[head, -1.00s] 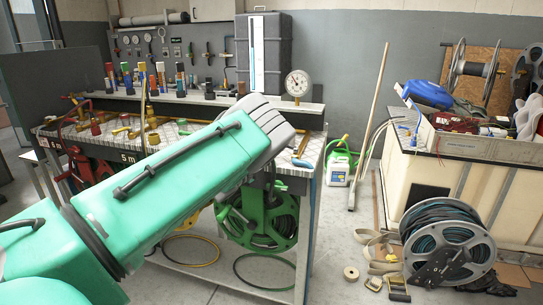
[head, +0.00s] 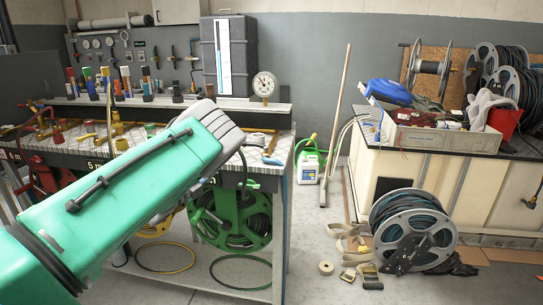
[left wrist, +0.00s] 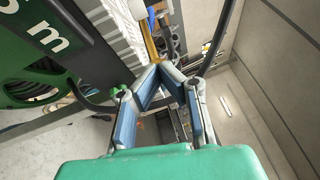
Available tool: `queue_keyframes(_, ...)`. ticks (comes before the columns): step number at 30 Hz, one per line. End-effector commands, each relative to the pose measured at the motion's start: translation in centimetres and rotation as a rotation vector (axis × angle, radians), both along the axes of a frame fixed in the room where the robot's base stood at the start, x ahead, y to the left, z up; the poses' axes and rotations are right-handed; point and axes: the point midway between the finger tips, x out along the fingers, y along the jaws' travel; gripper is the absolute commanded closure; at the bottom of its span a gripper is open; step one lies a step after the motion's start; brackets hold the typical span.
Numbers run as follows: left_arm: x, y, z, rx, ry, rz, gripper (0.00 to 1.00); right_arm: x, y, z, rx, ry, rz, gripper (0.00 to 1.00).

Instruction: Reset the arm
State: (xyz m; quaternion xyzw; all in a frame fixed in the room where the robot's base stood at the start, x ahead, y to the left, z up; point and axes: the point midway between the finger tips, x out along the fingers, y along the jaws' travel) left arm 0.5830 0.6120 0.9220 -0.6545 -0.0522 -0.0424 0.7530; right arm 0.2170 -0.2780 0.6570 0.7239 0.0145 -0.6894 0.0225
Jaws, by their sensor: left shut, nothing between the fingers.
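My left arm (head: 130,185), green with a grey end, reaches in from the lower left in the head view, in front of the workbench. Its gripper is mostly hidden behind the arm there. In the left wrist view my left gripper (left wrist: 156,70) has its two blue-padded fingers drawn together at the tips, with nothing held between them. My right gripper is in neither view.
The workbench (head: 275,150) carries valves and a round gauge (head: 264,85). A large hose reel (head: 412,230) stands on the floor at right, by a cream cabinet (head: 480,190). A white jug (head: 308,167) stands between. Grey floor is open at front centre.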

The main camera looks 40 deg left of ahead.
Motion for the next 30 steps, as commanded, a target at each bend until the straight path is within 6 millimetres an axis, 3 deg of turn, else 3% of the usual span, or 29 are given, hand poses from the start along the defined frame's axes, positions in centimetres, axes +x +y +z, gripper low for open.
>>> queue_keyframes(5, 0.0, 0.1, -0.1, -0.003, 0.001, 0.000, 1.00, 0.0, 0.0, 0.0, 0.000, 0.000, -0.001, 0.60)
queue_keyframes(8, -0.3, 0.0, -1.4, -0.055, 0.027, 0.022, 1.00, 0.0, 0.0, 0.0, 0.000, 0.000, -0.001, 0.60)
queue_keyframes(11, -1.2, -1.2, -5.0, -0.212, 0.112, 0.092, 1.00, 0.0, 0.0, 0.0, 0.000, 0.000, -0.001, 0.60)
queue_keyframes(14, -3.5, -3.7, -10.5, -0.451, 0.249, 0.205, 1.00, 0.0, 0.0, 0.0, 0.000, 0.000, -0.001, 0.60)
queue_keyframes(18, -8.6, -9.5, -18.2, -0.785, 0.467, 0.385, 1.00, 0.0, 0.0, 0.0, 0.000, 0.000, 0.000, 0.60)
queue_keyframes(21, -13.1, -14.3, -22.3, -0.979, 0.617, 0.515, 1.00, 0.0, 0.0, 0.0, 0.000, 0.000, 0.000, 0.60)
queue_keyframes(25, -19.9, -20.7, -25.9, -1.179, 0.814, 0.699, 1.00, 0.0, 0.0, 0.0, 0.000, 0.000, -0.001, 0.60)
queue_keyframes(30, -28.9, -27.7, -27.6, -1.340, 1.043, 0.938, 1.00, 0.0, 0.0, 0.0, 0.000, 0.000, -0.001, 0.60)
